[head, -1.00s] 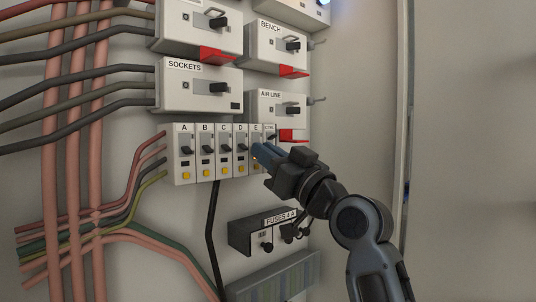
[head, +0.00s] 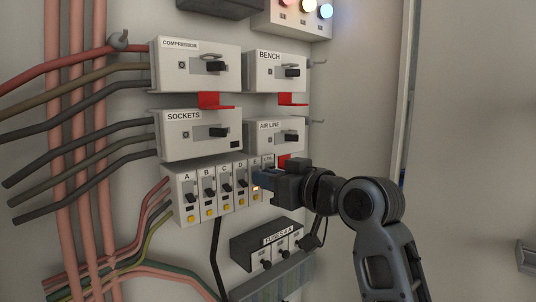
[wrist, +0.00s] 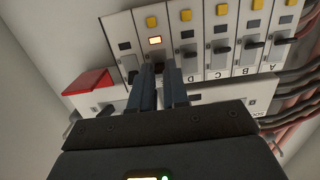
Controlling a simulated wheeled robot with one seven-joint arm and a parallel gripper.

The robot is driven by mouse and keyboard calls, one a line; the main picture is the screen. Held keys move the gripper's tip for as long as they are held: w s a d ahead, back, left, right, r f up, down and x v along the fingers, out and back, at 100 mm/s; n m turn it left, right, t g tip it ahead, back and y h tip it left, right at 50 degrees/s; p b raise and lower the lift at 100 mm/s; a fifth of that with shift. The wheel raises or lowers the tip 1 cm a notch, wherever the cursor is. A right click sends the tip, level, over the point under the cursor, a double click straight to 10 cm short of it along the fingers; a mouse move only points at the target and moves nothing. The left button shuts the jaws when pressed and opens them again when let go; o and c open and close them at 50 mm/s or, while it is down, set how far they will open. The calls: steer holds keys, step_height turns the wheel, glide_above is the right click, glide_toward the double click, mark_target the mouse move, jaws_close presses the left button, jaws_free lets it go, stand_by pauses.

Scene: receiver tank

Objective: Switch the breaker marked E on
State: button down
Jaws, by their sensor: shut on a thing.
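Breaker E (head: 256,196) is the white module to the right of breaker D (head: 240,202) in the row of lettered breakers. Its small window glows orange, while the windows of A to D are dark. In the wrist view, where the row shows upside down, breaker E (wrist: 152,31) has the same lit window. My gripper (head: 262,179) is at the upper part of breaker E, its blue fingers shut around the black lever. In the wrist view the fingers of my gripper (wrist: 161,74) stand either side of the lever, which is mostly hidden between them.
Above the row are larger switches marked SOCKETS (head: 183,137) and AIR LINE (head: 291,135), with red tabs nearby. A narrow module (wrist: 123,48) adjoins E. A fuse block (head: 268,246) lies below. Pink pipes are at left; there is free space at right.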

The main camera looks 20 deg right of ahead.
steer(key=shift+w+a+r+g+h+p, duration=0.15)
steer(key=shift+r+g+h+p, duration=0.3)
steer(key=shift+g+p, duration=0.65)
steer(key=shift+w+d+r+g+h+p, duration=0.1)
steer(key=shift+r+g+h+p, duration=0.15)
steer(key=shift+r+g+p, duration=0.55)
steer(key=shift+f+g+p, duration=0.2)
steer(key=shift+g+p, duration=0.1)
steer(key=c, duration=1.4)
jaws_free()
steer(key=b+v, duration=0.1)
steer(key=v, duration=0.6)
steer(key=shift+s+r, duration=0.2)
steer(key=shift+s, duration=0.1)
